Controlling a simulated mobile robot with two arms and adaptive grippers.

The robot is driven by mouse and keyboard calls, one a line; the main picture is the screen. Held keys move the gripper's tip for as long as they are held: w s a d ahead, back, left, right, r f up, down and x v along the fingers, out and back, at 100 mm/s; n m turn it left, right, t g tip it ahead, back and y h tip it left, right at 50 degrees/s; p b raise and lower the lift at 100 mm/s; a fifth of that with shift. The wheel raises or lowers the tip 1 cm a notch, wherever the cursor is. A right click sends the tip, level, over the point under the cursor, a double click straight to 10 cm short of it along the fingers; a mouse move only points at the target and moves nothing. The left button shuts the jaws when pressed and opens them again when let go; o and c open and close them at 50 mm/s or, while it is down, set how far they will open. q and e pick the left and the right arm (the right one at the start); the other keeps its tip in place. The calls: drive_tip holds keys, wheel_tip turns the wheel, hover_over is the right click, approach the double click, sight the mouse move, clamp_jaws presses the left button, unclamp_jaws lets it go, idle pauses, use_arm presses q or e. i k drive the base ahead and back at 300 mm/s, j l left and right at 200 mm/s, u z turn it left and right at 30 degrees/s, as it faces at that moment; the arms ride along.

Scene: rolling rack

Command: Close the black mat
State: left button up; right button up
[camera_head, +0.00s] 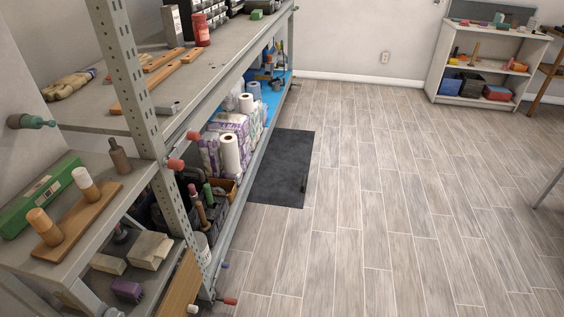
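The black mat (276,178) is a dark, flat rectangle on the wood-plank floor, just right of the long metal shelving rack. Its left part runs up to or behind the rack's lower edge, so I cannot see all of it. A small, darker upright detail (305,184) shows at its right edge, too small to identify. The visible part looks flat. Neither of my grippers is in view.
The metal rack (137,92) fills the left side, with wooden blocks, bottles, paper rolls and boxes on its shelves. Red-tipped rods (176,164) stick out from it. A white shelf unit (437,72) stands at the back right. The floor (400,200) between is clear.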

sight(281, 179)
drive_tip(key=i+l+z, duration=0.15)
drive_tip(key=i+z, duration=0.3)
drive_tip(key=i, duration=0.6)
drive_tip(key=i+u, duration=0.15)
drive_tip(key=i, duration=0.3)
drive_tip(key=i+l+u, duration=0.15)
drive_tip(key=i, duration=0.3)
drive_tip(key=i+l+u, duration=0.15)
drive_tip(key=i, duration=0.3)
drive_tip(key=i+l+u, duration=0.15)
drive_tip(key=i+l, duration=0.15)
drive_tip(key=i, duration=0.15)
